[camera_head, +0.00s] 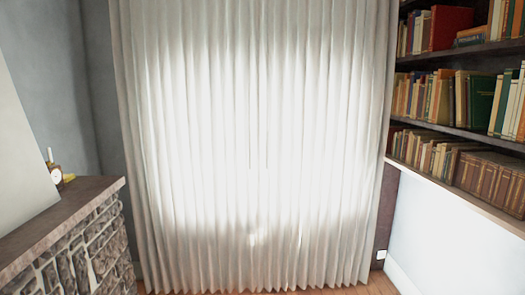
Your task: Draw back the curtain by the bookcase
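A pale, pleated curtain (330,150) hangs across the middle of the head view, from the top edge down to near the wooden floor. It is drawn closed, and bright light glows through its centre. A thin dark vertical line shows near its middle; I cannot tell if it is a parting. The bookcase (459,133) stands at the right, close to the curtain's right edge, with several shelves of books. My gripper is not in view.
A stone fireplace (85,255) with a dark mantel (60,222) juts in at the lower left. A white panel (440,225) lies below the bookcase. A strip of bare floor (355,289) shows at the bottom.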

